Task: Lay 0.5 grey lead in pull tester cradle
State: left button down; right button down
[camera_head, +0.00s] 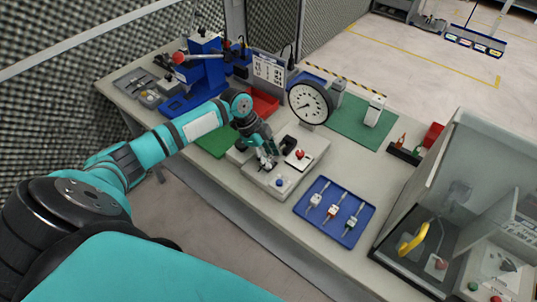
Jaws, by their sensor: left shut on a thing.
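The pull tester has a grey base (311,157) with a red button and a blue button, and a round white dial (310,104) at its back. My left gripper (268,160) points down over the left part of this base. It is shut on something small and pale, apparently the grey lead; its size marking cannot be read. The gripper hides most of the cradle, so I cannot tell whether the lead touches it. A blue tray (365,227) in front right holds three leads (334,209) with pale tags. My right gripper is not in view.
A blue press (205,62) with a red-knobbed lever stands at the back left. A red bin (263,104) and green mats (365,132) lie on the bench. A clear-walled enclosure (460,180) stands at the right.

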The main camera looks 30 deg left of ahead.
pick_arm(q)
jog(key=shift+f+b, duration=0.4)
jog(key=shift+f, duration=0.3)
jog(key=c, duration=0.7)
grip_release()
jog(key=shift+c, duration=0.2)
jog(key=shift+r, duration=0.15)
jog(key=shift+a+r, duration=0.25)
jog(key=shift+r, duration=0.1)
jog(key=v, duration=1.1)
jog(key=shift+s+f, duration=0.1)
